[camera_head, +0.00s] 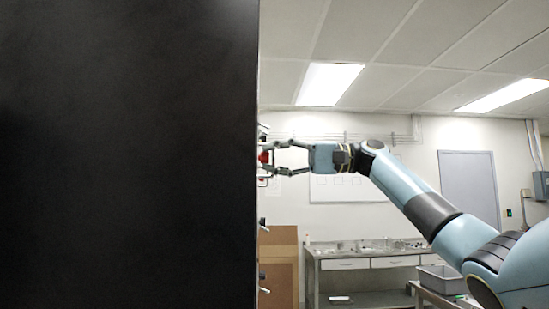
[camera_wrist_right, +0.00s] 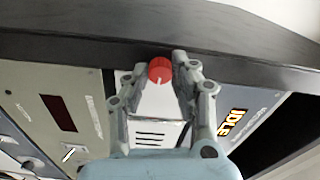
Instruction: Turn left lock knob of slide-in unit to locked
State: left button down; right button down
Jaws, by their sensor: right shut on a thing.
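The red lock knob (camera_wrist_right: 160,70) sits at the end of the light grey slide-in unit (camera_wrist_right: 152,133) in the right wrist view, close to a dark rack edge. A pale mark shows on the knob's face. My right gripper (camera_wrist_right: 172,66) is shut on the knob, with a finger on either side of it. In the head view my right gripper (camera_head: 274,158) reaches in from the right to the red knob (camera_head: 264,157) at the black cabinet's edge. The cabinet hides the unit's front there. My left gripper is not in view.
A large black cabinet side (camera_head: 130,150) fills the left of the head view. Neighbouring panels lie on both sides of the unit, one with a lit display (camera_wrist_right: 234,122). A metal bench (camera_head: 370,262) and a brown box (camera_head: 278,250) stand behind.

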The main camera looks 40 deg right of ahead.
jog(key=shift+r, duration=0.1)
jog(key=c, duration=1.1)
grip_release()
jog(key=shift+d, duration=0.1)
jog(key=v, duration=1.2)
jog(key=shift+w+d, duration=0.1)
